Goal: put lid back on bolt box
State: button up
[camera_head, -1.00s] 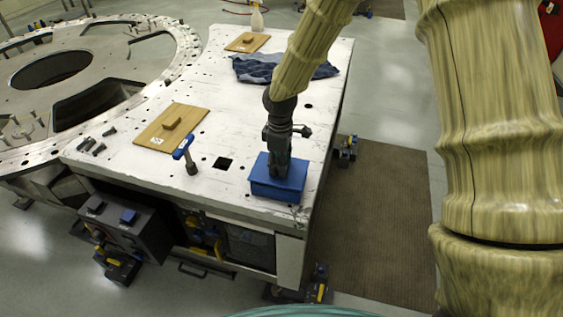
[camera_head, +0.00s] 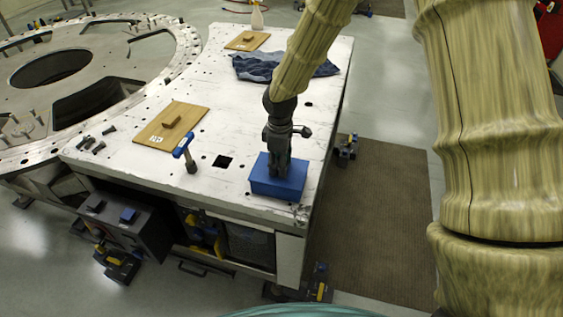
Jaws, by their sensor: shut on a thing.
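A blue box (camera_head: 275,187) stands at the near right corner of the white worktable. Its top looks closed by a flat blue lid (camera_head: 259,172). My gripper (camera_head: 279,174) points straight down onto the middle of the lid and is shut on a part of it that the fingers hide. I cannot tell whether a small gap lies between lid and box. The inside of the box is hidden.
The white worktable (camera_head: 225,125) also holds a blue-handled hammer (camera_head: 187,155), a wooden board (camera_head: 158,134) with a small block, a second board (camera_head: 247,41), a dark blue cloth (camera_head: 258,66) and loose bolts (camera_head: 90,143).

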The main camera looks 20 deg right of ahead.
jog(key=shift+f, duration=0.15)
jog(key=o, duration=1.1)
jog(key=shift+o, duration=0.2)
notch_tip(320, 180, up, 12)
